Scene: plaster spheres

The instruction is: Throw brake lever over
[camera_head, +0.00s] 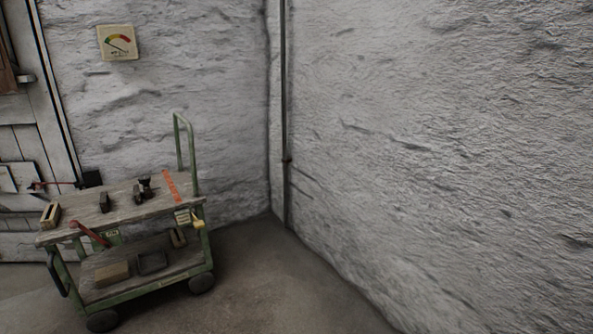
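A green-framed cart (165,281) with wooden shelves stands at the lower left, near the wall corner. A lever with a red grip (90,234) sits at the front of the cart, just under the top shelf's edge. It slants, with its red knob end up to the left and its other end lower right. It looks like the brake lever. A small plate (111,233) with unreadable marking is beside it. My gripper is not in view.
Several small dark and tan blocks lie on the cart's top shelf (125,213), with an orange strip. Boxes sit on the lower shelf (165,262). A door (25,140) is at left. Floor (270,285) right of the cart is clear.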

